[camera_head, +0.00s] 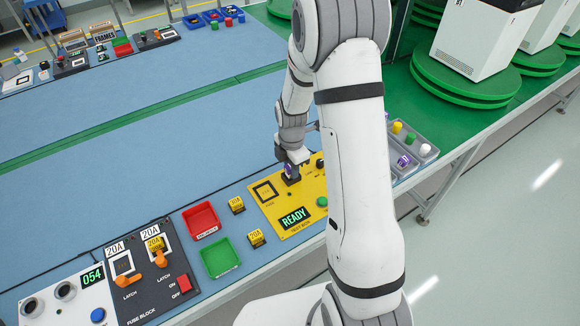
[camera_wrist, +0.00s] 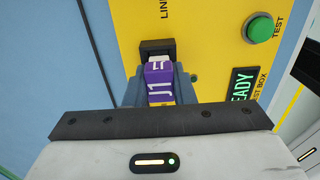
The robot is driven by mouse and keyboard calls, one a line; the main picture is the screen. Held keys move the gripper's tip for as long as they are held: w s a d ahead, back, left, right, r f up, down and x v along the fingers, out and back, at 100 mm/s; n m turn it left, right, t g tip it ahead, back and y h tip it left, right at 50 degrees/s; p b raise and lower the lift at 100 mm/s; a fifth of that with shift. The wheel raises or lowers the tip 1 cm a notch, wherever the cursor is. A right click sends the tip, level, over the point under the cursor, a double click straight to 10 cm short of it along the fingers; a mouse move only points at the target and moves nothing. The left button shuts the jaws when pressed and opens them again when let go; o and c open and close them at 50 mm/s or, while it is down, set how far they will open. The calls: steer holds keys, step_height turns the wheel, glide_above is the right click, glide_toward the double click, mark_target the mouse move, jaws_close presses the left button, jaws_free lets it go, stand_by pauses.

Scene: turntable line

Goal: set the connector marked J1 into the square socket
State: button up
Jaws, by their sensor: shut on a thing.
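The purple connector (camera_wrist: 160,82) marked J1 is between the fingers of my gripper (camera_wrist: 159,92) in the wrist view, and they are shut on it. Its pale front end lies at a black socket block (camera_wrist: 157,45) on the yellow test box (camera_wrist: 206,25). I cannot tell whether the end is inside the block or just short of it. In the head view my gripper (camera_head: 291,166) points down over the test box (camera_head: 303,239), with a little purple showing. The fingers hide part of the connector, and the socket's opening is mostly covered.
A square black-framed fitting (camera_head: 265,191) and a lit READY display (camera_head: 294,218) are on the test box. A grey tray (camera_head: 425,160) with another purple item stands right. Red (camera_head: 201,220) and green (camera_head: 220,257) trays and yellow 20A blocks lie left.

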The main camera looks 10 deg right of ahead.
steer(key=shift+f, duration=0.3)
steer(key=o, duration=1)
steer(key=shift+r+b, duration=0.4)
steer(key=shift+r, duration=3.5)
steer(key=shift+s+r, duration=0.15)
steer(key=shift+r, duration=0.2)
steer(key=s+r+m+t, duration=0.1)
steer(key=s+r+m, duration=0.4)
steer(key=s+m, duration=0.2)
steer(key=s+r+m+t, duration=0.1)
steer(key=s+r+m, duration=0.4)
steer(key=s+m, duration=0.2)
steer(key=s+r+m, duration=0.4)
steer(key=s+m, duration=0.3)
steer(key=shift+a+r+m+t, duration=0.1)
steer(key=shift+r+m+t, duration=0.2)
steer(key=shift+r+t, duration=0.1)
